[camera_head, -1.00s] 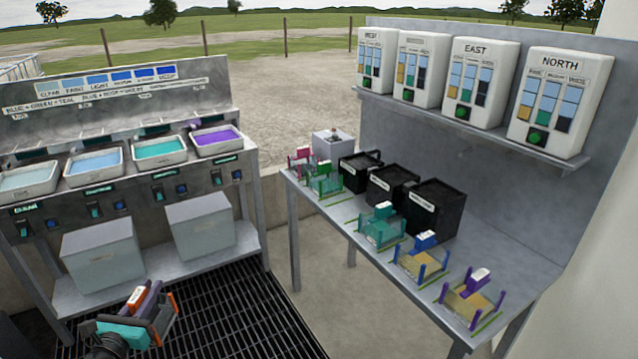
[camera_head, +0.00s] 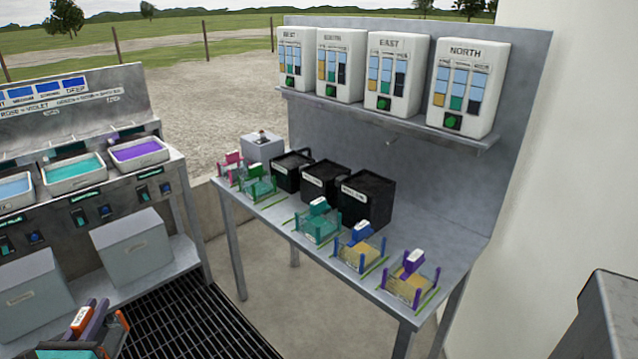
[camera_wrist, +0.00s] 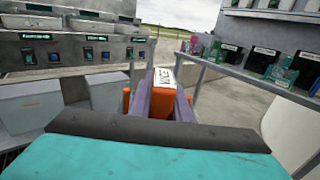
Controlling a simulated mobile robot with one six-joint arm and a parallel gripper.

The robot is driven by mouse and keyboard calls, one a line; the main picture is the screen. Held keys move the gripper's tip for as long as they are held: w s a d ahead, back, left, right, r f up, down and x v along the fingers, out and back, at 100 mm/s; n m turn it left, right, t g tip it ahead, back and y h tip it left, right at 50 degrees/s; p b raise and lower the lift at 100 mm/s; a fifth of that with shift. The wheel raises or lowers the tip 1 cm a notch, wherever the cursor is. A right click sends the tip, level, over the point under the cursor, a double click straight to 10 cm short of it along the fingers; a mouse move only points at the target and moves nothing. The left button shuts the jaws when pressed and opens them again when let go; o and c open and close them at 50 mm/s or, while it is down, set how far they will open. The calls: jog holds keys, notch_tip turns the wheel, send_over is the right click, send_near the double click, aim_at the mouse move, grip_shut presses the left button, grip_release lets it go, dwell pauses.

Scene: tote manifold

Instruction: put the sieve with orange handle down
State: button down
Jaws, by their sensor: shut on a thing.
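My gripper (camera_head: 92,322) is at the lower left of the head view, shut on the sieve's orange handle (camera_head: 82,318), which carries a white label. In the wrist view the orange handle (camera_wrist: 163,80) stands between my two gripper fingers (camera_wrist: 163,100). The sieve's basket is mostly hidden behind my gripper. The sieve is held in the air above the dark floor grating, apart from both benches.
The right bench (camera_head: 268,228) holds several sieves with coloured posts, three black bins (camera_head: 365,205) and a grey box (camera_head: 262,146). The left bench carries trays of coloured liquid, such as the violet tray (camera_head: 140,150), with grey boxes (camera_head: 132,247) on its lower shelf. A grey block (camera_head: 610,310) stands at right.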

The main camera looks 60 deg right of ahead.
jog(key=s+d+r+m+g+h+b, duration=0.1)
jog(key=s+d+r+m+g, duration=0.15)
jog(key=d, duration=0.95)
jog(key=s+d+r+m+g+h+b, duration=0.1)
jog(key=s+d+r+g, duration=0.25)
jog(key=d, duration=0.85)
jog(key=s+d+r+m+g+h+b, duration=0.15)
jog(key=d+r, duration=0.25)
jog(key=d, duration=0.8)
jog(key=s+d+r+m+g+b, duration=0.1)
jog(key=s+d+r+g, duration=0.3)
jog(key=s+d, duration=0.8)
jog(key=s+d+r+m+g+b, duration=0.1)
jog(key=s+d+r+m+g, duration=0.2)
jog(key=s+d+r, duration=0.6)
jog(key=s+d+m, duration=0.1)
jog(key=s+d, duration=0.2)
jog(key=s, duration=0.6)
jog(key=shift+s+d+r+g+y, duration=0.15)
jog(key=shift+s+d+g+y, duration=0.05)
jog(key=shift+d+g+y, duration=0.15)
jog(key=shift+d+r+p, duration=0.2)
jog(key=shift+d+p, duration=0.15)
jog(key=shift+p, duration=1.2)
jog(key=d+p, duration=0.1)
jog(key=p, duration=0.4)
jog(key=d+p, duration=0.1)
jog(key=p, duration=0.4)
jog(key=shift+w+f, duration=0.1)
jog(key=shift+f, duration=0.1)
